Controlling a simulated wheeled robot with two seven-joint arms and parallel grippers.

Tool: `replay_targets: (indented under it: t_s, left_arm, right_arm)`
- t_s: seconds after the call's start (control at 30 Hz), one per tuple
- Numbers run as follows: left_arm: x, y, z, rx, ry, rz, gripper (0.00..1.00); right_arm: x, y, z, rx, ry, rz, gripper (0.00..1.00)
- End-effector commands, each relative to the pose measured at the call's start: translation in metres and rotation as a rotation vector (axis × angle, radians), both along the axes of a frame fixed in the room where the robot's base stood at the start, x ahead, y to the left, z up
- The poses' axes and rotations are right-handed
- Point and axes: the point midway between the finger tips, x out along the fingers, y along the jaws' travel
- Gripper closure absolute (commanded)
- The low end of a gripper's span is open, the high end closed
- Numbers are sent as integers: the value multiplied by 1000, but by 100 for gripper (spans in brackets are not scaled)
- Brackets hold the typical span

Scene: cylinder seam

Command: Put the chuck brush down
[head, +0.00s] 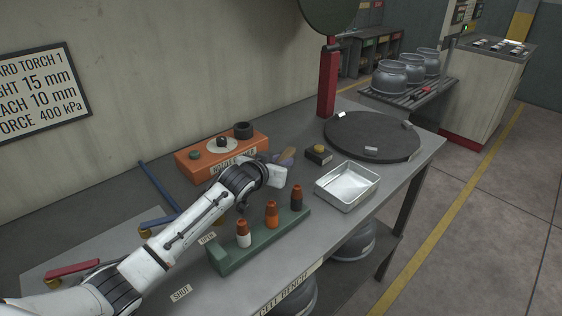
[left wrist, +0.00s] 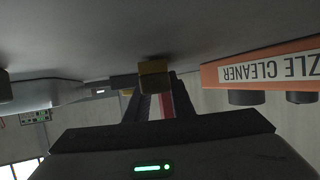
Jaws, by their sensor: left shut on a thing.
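The chuck brush (head: 288,154) shows as a small brown piece just past my left gripper (head: 280,161) in the head view. The left gripper is shut on it, over the bench between the orange nozzle cleaner and the small black box. In the left wrist view a brown block, the brush's end (left wrist: 155,76), sits between the dark fingers (left wrist: 155,102). The rest of the brush is hidden by the gripper. I cannot tell whether the brush touches the bench. My right gripper is not in view.
The orange nozzle cleaner (head: 196,165) stands to the left, a black box with a yellow button (head: 319,154) to the right. A metal tray (head: 347,203), a dark round plate (head: 368,143) and a green rack (head: 256,241) with three orange-topped pieces are also on the bench (head: 325,229).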

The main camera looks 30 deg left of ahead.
Motion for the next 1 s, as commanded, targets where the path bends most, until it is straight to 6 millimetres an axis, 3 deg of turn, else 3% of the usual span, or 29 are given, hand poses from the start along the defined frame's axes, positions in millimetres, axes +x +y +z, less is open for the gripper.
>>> replay_targets:
  t_s: [0.23, 0.27, 0.37, 0.73, 1.0]
  left_arm:
    - [0, 0, -4, 0, -1, -1, 100]
    - [0, 0, -4, 0, 0, 0, 75]
    - [0, 0, -4, 0, 0, 0, 60]
    - [0, 0, 3, 0, -1, 0, 60]
    - [-33, -2, 14, 1, 0, -1, 60]
  right_arm:
    - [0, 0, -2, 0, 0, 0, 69]
    - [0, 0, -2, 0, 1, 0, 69]
    - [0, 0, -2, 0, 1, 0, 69]
    - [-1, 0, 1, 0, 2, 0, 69]
    - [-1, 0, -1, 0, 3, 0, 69]
